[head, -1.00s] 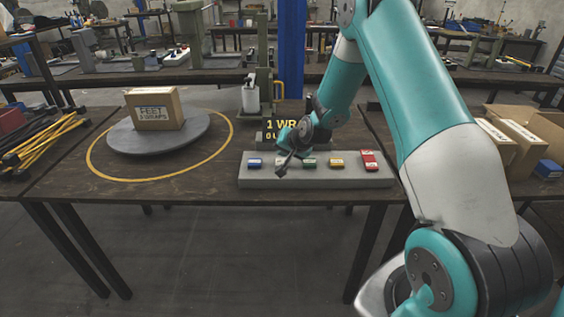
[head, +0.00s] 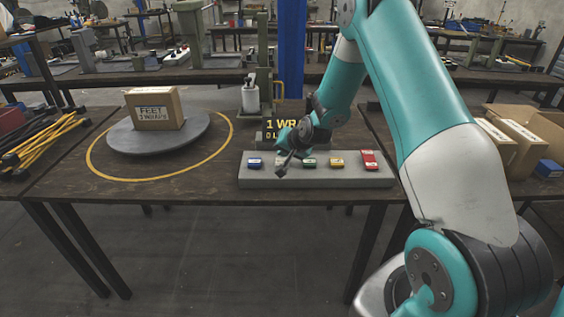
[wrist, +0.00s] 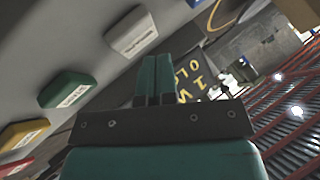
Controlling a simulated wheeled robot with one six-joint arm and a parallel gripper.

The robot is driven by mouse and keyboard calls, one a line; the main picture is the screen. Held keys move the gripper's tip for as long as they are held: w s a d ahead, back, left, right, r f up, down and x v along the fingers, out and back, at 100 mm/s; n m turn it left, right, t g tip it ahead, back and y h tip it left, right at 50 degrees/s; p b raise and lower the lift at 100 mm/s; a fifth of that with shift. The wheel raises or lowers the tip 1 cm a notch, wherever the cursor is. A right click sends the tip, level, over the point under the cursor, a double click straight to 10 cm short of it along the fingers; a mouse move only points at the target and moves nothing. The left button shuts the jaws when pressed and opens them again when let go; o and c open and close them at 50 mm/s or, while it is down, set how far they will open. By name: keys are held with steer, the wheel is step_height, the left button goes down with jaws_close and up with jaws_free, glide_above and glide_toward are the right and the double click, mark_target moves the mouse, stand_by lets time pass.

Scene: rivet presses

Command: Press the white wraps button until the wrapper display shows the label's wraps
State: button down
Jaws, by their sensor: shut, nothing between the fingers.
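The white button (wrist: 132,32) shows in the wrist view, between the green and blue buttons. My gripper (wrist: 156,60) is shut and empty, its tips just beside the white button in the picture; I cannot tell whether they touch it. In the head view my gripper (head: 281,171) is over the grey button panel (head: 345,182) and hides the white button. The wrapper display (head: 281,125) behind shows "1 WR…" above "0 L…", partly covered by my arm. The box on the turntable carries a label (head: 152,113) reading "FEET" and a wraps line whose number is too blurred to be sure.
The panel also has a blue (head: 255,162), a green (head: 309,162), a yellow (head: 337,162) and a red button (head: 370,160). The grey turntable (head: 195,128) is at left inside a yellow ring. Open cartons (head: 525,135) stand at right.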

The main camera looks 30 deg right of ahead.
mark_target(284, 161)
steer(key=shift+f, duration=0.4)
steer(key=shift+f+b, duration=0.5)
steer(key=shift+b, duration=0.15)
stand_by(0.4)
steer(key=shift+r, duration=0.1)
steer(key=shift+r+p, duration=0.65)
steer(key=shift+r, duration=0.2)
steer(key=shift+r, duration=0.1)
step_height(284, 161, up, 5)
steer(key=p, duration=0.3)
steer(key=shift+p, duration=0.3)
stand_by(2.2)
